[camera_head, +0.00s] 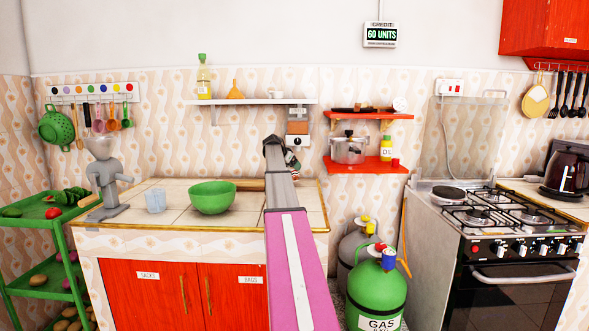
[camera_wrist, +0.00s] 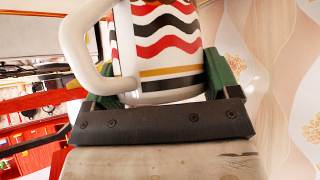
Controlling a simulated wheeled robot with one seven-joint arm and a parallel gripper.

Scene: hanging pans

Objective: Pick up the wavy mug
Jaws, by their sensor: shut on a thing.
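The wavy mug (camera_wrist: 165,40) fills the top of the wrist view. It is white with wavy black and red bands, a gold line near one end and a white handle (camera_wrist: 85,50) on the left. My gripper (camera_wrist: 165,85) is shut on it, with a green finger on either side of the body. The mug's upper part is cut off by the frame. In the head view, my gripper (camera_head: 284,158) is above the back of the tiled counter, and only a small part of the mug (camera_head: 293,161) shows beyond it.
A green bowl (camera_head: 212,197), a clear cup (camera_head: 155,201) and a grey grinder (camera_head: 106,180) stand on the counter (camera_head: 180,222). A white shelf (camera_head: 250,101) is above. Red shelves (camera_head: 368,168) with a pot (camera_head: 348,148) are close on the right.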

